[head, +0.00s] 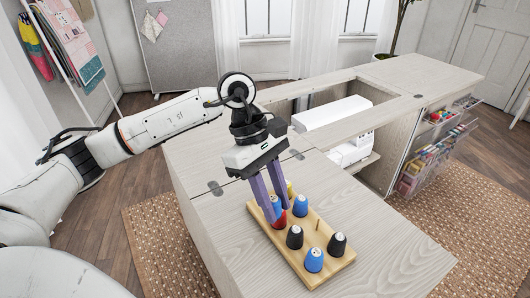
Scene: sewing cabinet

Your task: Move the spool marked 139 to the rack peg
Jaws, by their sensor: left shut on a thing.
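The wooden rack (336,270) lies on the cabinet top and holds several coloured thread spools with pale labelled tops. My left gripper (279,214) points down over its left side, shut on a spool. A blue spool (276,202) and a red spool (279,222) show between its fingers, and I cannot tell surely which is gripped. Other spools are blue (301,206), black (295,238), black (338,244), blue (314,261), and a partly hidden yellow one (290,188). A bare peg (317,225) stands among them. The number 139 is too small to read. My right gripper is not in view.
The cabinet top (395,265) is bare around the rack. Behind it is an opening with a white sewing machine (335,112). Clear drawers with coloured supplies (423,174) stand at the right.

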